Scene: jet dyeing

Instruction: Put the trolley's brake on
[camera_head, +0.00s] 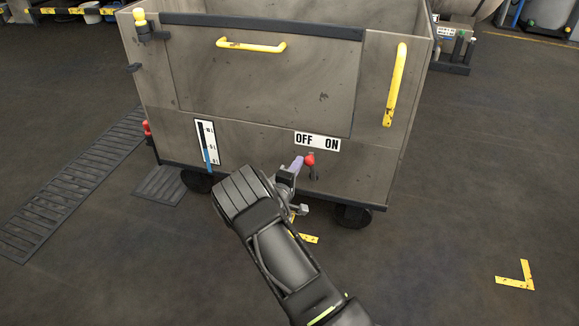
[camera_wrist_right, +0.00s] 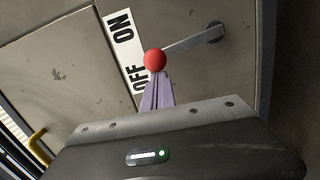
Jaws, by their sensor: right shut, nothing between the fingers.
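The trolley (camera_head: 270,92) is a tall grey metal cart with dark wheels. On its lower front is a white OFF/ON label (camera_head: 317,141), also in the right wrist view (camera_wrist_right: 126,55). Below the label is the brake lever with a red ball knob (camera_head: 310,159). In the right wrist view the knob (camera_wrist_right: 154,60) sits on a grey bar running to a pivot, and leans toward the OFF side. My right gripper (camera_head: 298,163) is shut and empty, its purple fingertips (camera_wrist_right: 158,78) at the knob's OFF side. I cannot tell whether they touch it. My left gripper is not in view.
The trolley also has yellow handles (camera_head: 395,85), a level gauge (camera_head: 207,142) and a red-topped fitting (camera_head: 147,128) at its left edge. A floor grating (camera_head: 75,185) lies to the left. A yellow corner mark (camera_head: 516,277) is on the open floor at the right.

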